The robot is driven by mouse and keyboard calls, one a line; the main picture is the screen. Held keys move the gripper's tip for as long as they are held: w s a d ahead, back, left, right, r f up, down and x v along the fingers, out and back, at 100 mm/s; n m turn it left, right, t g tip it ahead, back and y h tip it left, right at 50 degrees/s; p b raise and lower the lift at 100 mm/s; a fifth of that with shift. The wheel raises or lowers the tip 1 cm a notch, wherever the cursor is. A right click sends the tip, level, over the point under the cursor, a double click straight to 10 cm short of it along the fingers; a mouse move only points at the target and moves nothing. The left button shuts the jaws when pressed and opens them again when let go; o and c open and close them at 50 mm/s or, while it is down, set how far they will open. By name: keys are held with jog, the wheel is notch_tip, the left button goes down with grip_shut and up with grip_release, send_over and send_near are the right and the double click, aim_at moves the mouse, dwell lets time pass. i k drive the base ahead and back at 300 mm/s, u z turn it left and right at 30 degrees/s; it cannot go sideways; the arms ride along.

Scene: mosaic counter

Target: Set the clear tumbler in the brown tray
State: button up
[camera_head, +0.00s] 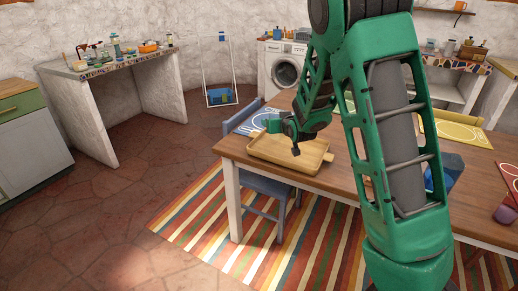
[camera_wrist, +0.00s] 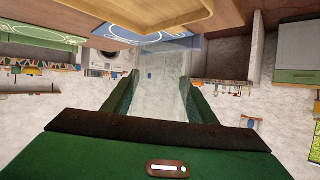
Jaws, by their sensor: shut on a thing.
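The brown tray (camera_head: 280,156) lies on the wooden table near its left end. Its rim also shows at the top of the wrist view (camera_wrist: 168,22). My gripper (camera_head: 272,122) is above the tray's far left side in the head view. In the wrist view my gripper (camera_wrist: 160,82) has its two green fingers on either side of the clear tumbler (camera_wrist: 158,98), shut on it. The tumbler is see-through, with the room showing behind it. I cannot make it out in the head view. What I see of the tray's floor is bare.
The wooden table (camera_head: 327,187) also holds a blue placemat (camera_head: 246,124), a yellow placemat (camera_head: 455,133), a blue object (camera_head: 449,172) and a purple cup (camera_head: 505,211). A blue chair (camera_head: 268,192) stands at the table's near side. My arm hides the table's middle.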

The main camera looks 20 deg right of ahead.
aim_at(268, 144)
jog(key=u, duration=0.05)
jog(key=i, duration=0.85)
jog(key=z, duration=0.35)
